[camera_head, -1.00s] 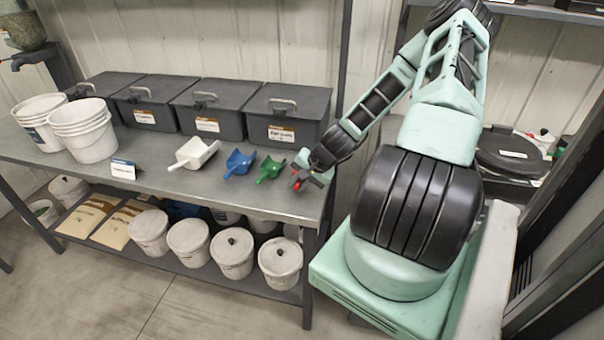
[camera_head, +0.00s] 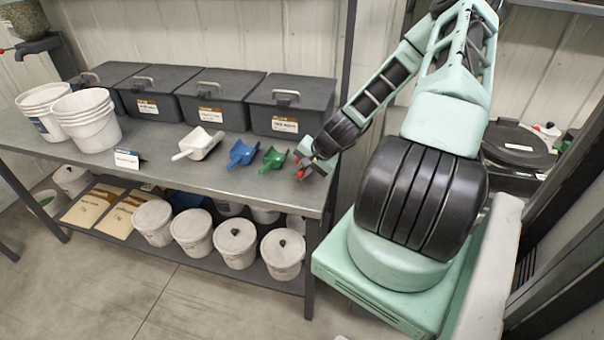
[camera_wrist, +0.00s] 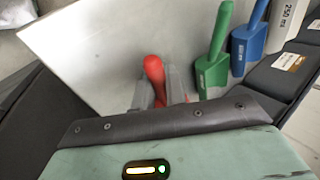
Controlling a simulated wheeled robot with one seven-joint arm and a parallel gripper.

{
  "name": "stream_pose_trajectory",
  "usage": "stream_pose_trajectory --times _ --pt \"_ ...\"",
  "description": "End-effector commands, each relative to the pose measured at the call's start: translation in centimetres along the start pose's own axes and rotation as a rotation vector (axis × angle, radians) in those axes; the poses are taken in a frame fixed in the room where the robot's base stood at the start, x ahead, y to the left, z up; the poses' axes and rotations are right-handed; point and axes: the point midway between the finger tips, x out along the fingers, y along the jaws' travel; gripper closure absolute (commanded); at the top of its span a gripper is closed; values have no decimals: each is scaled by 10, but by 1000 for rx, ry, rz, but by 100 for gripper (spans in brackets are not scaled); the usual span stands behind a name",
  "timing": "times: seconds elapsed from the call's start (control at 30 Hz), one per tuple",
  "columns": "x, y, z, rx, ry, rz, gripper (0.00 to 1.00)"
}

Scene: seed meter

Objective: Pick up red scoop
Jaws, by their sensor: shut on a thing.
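The red scoop (camera_wrist: 154,72) is between the fingers of my gripper (camera_wrist: 162,88) in the wrist view, with its red handle standing out past the fingertips. In the head view my gripper (camera_head: 304,166) is at the right end of the bench, and only a small red part of the scoop (camera_head: 301,173) shows there. My gripper is shut on the red scoop. Most of the scoop is hidden by my gripper. I cannot tell whether it touches the bench top.
A green scoop (camera_head: 273,159), a blue scoop (camera_head: 243,153) and a white scoop (camera_head: 198,144) lie in a row to the left on the grey bench (camera_head: 165,178). Dark lidded bins (camera_head: 288,107) stand behind them. White buckets (camera_head: 88,122) stand at the left.

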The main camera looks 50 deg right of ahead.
Motion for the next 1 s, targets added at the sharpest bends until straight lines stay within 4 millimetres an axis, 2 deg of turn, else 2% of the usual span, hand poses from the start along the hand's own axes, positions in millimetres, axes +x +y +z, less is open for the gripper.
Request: stream_pose_trajectory --times 0.5,0.7,0.97,1.0 --pt "-64 -40 -1 -1 4 1 100" --pt "-73 -46 0 0 1 0 100" --pt "-74 -46 0 1 0 0 100" --pt "-74 -46 0 1 0 0 93"
